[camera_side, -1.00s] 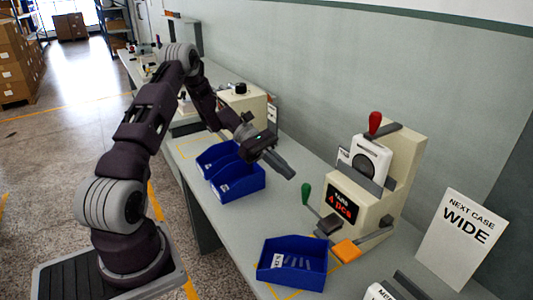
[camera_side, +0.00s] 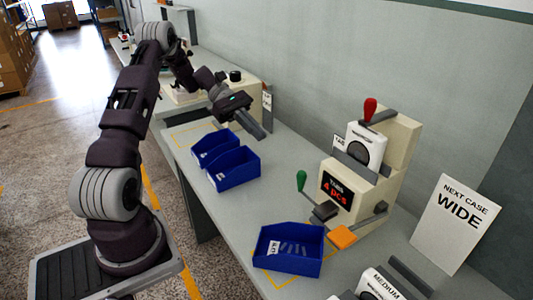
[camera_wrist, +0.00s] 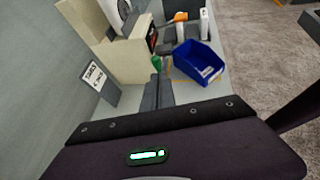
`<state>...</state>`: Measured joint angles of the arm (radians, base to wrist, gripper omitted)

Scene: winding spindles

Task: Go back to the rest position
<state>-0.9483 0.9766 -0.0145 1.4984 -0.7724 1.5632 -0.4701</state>
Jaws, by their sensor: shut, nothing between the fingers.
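My gripper (camera_side: 260,131) is shut and empty. It is held in the air above the bench, near the two blue bins at the back, and touches nothing. In the wrist view its closed fingers (camera_wrist: 158,94) point toward the cream machine (camera_wrist: 130,56) and the front blue bin (camera_wrist: 197,62).
Two blue bins (camera_side: 238,178) stand further back. A sign reading WIDE (camera_side: 455,222) stands at the right. The bench middle (camera_side: 250,215) is clear.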

